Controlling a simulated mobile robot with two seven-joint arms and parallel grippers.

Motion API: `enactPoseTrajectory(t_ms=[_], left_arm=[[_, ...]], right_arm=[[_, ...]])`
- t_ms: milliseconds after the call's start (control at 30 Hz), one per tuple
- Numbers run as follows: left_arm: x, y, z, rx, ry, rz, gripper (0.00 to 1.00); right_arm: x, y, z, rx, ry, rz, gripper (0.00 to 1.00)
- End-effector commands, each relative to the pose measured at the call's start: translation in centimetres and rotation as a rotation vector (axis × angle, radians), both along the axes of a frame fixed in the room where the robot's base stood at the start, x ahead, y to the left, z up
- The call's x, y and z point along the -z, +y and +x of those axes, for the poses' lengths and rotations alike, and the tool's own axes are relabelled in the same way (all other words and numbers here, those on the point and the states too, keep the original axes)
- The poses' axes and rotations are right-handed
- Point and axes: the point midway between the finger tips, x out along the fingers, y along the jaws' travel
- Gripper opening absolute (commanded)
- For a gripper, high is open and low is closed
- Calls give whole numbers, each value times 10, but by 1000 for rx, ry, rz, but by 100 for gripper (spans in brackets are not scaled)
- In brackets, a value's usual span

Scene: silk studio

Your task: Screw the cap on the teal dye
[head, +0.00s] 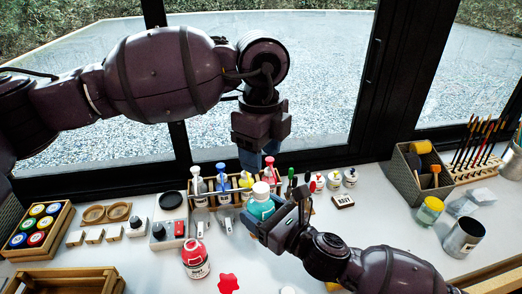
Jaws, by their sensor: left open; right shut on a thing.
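The teal dye bottle (261,206) stands upright near the middle of the table, with teal contents showing in its clear body. A white cap (261,189) sits on its top; whether it is screwed tight I cannot tell. My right gripper (263,222) is shut on the bottle low on its body, coming in from the lower right. My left gripper (259,163) is open and points down above and slightly behind the bottle, apart from the cap. Its fingertips are partly hidden by bottles of the rack.
A wooden rack (208,203) of dye bottles stands close behind. Small bottles (334,180) and a dark box (343,201) are to the right. A tray of paint jars (38,228) is far left.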

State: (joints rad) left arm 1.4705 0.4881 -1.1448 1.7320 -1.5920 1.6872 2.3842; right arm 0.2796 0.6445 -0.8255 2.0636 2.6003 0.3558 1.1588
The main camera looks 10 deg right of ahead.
Motion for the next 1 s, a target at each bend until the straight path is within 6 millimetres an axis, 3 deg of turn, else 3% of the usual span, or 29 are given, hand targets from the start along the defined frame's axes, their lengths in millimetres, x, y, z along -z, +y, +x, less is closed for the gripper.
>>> enactPoseTrajectory(t_ms=[167,633,1000], left_arm=[[9,0,0,1,2,1,55],[69,0,0,1,2,1,55],[80,0,0,1,-1,-1,55]], right_arm=[[-1,0,0,0,-1,1,0],[-1,0,0,0,-2,1,0],[-1,0,0,0,-2,1,0]])
